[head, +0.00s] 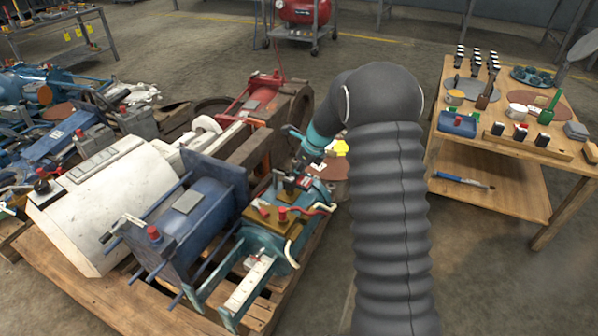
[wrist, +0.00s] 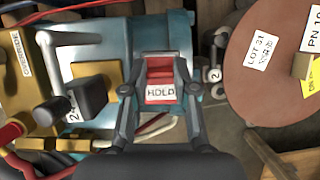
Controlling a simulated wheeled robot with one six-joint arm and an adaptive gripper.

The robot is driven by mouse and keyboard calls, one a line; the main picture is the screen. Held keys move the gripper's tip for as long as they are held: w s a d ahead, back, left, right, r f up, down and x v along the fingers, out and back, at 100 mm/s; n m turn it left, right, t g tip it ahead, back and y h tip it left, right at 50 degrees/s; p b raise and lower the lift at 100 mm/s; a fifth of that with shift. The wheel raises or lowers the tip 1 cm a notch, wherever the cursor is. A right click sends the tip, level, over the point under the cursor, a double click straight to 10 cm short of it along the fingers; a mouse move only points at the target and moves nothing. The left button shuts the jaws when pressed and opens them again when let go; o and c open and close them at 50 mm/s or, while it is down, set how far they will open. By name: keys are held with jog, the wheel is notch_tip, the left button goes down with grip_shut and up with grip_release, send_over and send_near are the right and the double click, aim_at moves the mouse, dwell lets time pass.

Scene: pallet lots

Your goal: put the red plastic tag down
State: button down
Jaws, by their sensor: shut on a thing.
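Behind the tag is the teal cylindrical body (wrist: 100,52) of a machine. In the head view my gripper (head: 297,181) is over the teal machine (head: 262,240) at the pallet's right side. The tag cannot be made out clearly there. I cannot tell whether the tag touches the teal body.
The wooden pallet (head: 75,298) carries a white motor (head: 110,205) and a blue machine (head: 185,235). A black-handled lever (wrist: 85,98) stands close on the left. A wooden table (head: 480,155) stands right.

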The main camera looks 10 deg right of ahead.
jog(key=c, duration=0.9)
grip_release()
jog(key=shift+f, duration=0.1)
jog(key=s+d+r+n+p, duration=0.1)
jog(key=s+r+n, duration=0.2)
jog(key=s+r, duration=0.5)
jog(key=s+d+r+n+p, duration=0.1)
jog(key=s+r+n, duration=0.2)
jog(key=r, duration=0.9)
jog(key=s+r+n+t+h, duration=0.1)
jog(key=s+r+n, duration=0.1)
jog(key=s+n, duration=0.8)
jog(key=s+a+r+n+t+h, duration=0.1)
jog(key=s+n, duration=0.9)
jog(key=s, duration=1)
jog(key=shift+a+r+t+h, duration=0.15)
jog(key=shift+r+t+h, duration=0.15)
jog(key=shift+r+h, duration=0.5)
